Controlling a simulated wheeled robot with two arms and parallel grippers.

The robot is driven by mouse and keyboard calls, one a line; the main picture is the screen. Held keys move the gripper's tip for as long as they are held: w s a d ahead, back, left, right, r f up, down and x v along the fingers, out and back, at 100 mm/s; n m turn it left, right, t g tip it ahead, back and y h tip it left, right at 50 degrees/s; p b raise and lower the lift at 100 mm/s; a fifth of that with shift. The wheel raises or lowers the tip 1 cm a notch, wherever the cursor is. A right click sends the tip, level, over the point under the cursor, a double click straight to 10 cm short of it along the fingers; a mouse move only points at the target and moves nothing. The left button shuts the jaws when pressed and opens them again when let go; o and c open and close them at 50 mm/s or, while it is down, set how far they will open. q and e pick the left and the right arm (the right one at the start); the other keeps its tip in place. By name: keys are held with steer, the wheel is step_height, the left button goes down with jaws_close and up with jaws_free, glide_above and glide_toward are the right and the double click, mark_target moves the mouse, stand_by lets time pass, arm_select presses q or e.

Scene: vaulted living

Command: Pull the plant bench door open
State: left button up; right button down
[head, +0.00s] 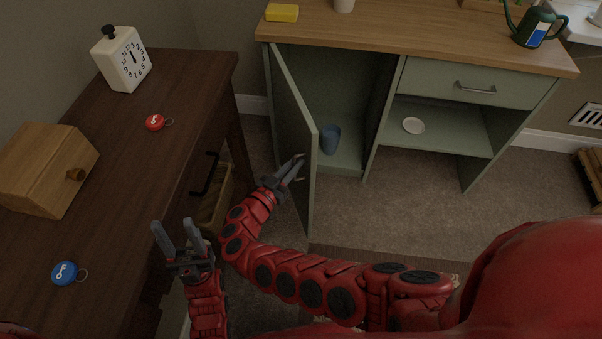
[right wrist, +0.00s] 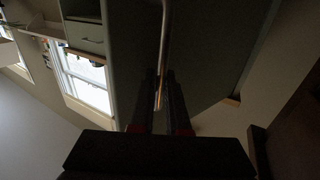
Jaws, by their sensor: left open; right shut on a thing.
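The green plant bench door (head: 296,133) stands swung wide open on the bench's left side, hinged at its left edge. My right gripper (head: 297,168) is at the outer face near the door's free edge. In the right wrist view its fingers (right wrist: 165,95) are shut on a thin bar handle (right wrist: 167,30) along the dark door panel (right wrist: 215,50). The handle is hidden in the head view. My left gripper (head: 173,228) is open and empty beside the dark table's edge, apart from the door.
Inside the open compartment stands a blue cup (head: 331,139). A white dish (head: 413,125) lies on the shelf to the right, below a drawer (head: 450,82). The dark wooden table (head: 120,165) at left bears a clock (head: 122,58) and wooden box (head: 45,168). Carpet (head: 400,205) before the bench is clear.

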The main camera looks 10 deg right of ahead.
steer(key=shift+w+a+r, duration=0.2)
steer(key=shift+a+r, duration=0.05)
steer(key=shift+a, duration=0.15)
steer(key=c, duration=1.2)
jaws_free()
steer(key=shift+o, duration=1.4)
steer(key=shift+w+f, duration=0.15)
steer(key=shift+f, duration=0.05)
steer(key=shift+s+d, duration=0.1)
steer(key=shift+s, duration=0.25)
